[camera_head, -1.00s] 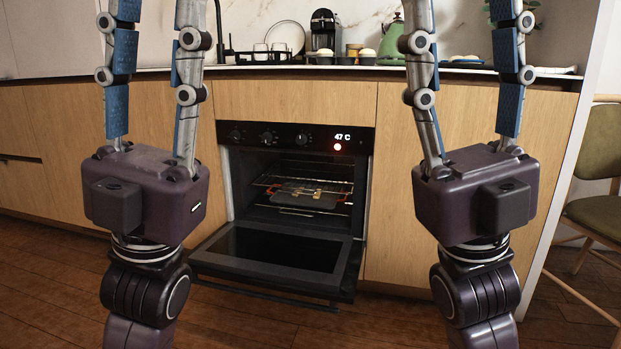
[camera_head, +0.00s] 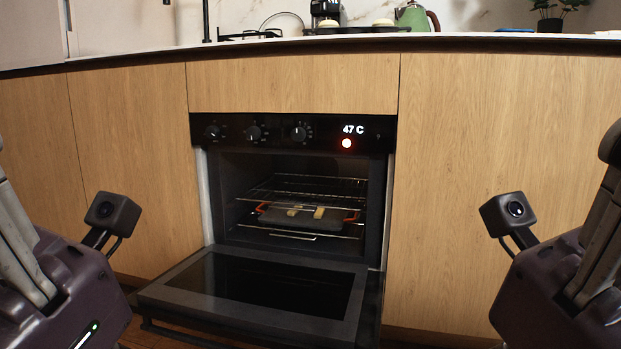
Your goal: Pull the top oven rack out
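The oven (camera_head: 292,134) is open, its door (camera_head: 262,284) folded down toward me. The top oven rack (camera_head: 308,190) is a bare wire grid inside the cavity. Below it, a dark tray (camera_head: 280,216) with orange-red handles holds pale pieces and rests on a lower wire rack (camera_head: 300,235). My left gripper (camera_head: 62,292) is at the lower left edge and my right gripper (camera_head: 555,285) at the lower right edge. Both are well apart from the oven, and their fingertips are out of frame. No contact with the rack shows.
The lowered door sticks out in front of the cavity. Wooden cabinet fronts (camera_head: 480,170) flank the oven, and the countertop (camera_head: 300,44) runs above it. A green kettle (camera_head: 411,18) stands on the counter. The space between my grippers is clear above the door.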

